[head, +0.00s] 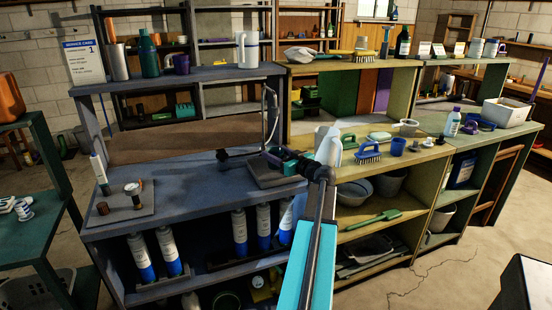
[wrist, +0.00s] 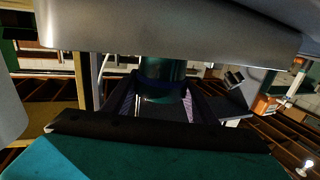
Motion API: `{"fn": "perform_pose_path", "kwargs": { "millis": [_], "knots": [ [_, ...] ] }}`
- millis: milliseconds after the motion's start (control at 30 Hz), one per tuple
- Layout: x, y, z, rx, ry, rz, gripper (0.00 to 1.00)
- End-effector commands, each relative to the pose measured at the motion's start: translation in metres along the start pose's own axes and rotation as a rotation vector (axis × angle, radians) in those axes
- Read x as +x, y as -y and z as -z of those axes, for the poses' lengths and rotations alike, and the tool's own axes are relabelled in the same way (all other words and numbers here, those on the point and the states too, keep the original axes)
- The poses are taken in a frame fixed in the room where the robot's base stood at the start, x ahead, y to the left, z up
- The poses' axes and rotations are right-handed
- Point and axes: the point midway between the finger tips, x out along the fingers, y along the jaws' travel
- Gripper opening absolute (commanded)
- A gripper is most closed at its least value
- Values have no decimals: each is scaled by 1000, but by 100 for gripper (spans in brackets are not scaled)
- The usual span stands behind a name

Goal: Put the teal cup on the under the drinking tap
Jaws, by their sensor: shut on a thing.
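The teal cup (wrist: 163,88) shows dark and partly hidden in the wrist view, between the dark fingers of my gripper (wrist: 163,106), which is shut on it. In the head view my gripper (head: 283,160) reaches left over the blue-grey bench, close to the foot of the drinking tap. I cannot clearly pick out the cup there. The drinking tap (head: 277,105) is a thin metal gooseneck at the bench's right end. A dark square tray (head: 266,177) lies at its foot, partly behind my gripper. I cannot tell whether the cup touches the tray.
A green bottle (head: 149,57) and a white pitcher (head: 246,50) stand on the upper shelf. A small board (head: 127,204) with fittings lies at the bench's left. The bench's middle is mostly clear.

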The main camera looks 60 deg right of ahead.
Motion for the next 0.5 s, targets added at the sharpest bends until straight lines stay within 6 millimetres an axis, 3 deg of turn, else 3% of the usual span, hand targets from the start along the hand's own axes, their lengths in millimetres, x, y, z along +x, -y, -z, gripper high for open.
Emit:
{"fn": "perform_pose_path", "kwargs": {
  "millis": [200,500],
  "knots": [
    [0,0,-17,2,0,-1,31],
    [0,0,-20,-1,-1,-1,31]
  ]
}}
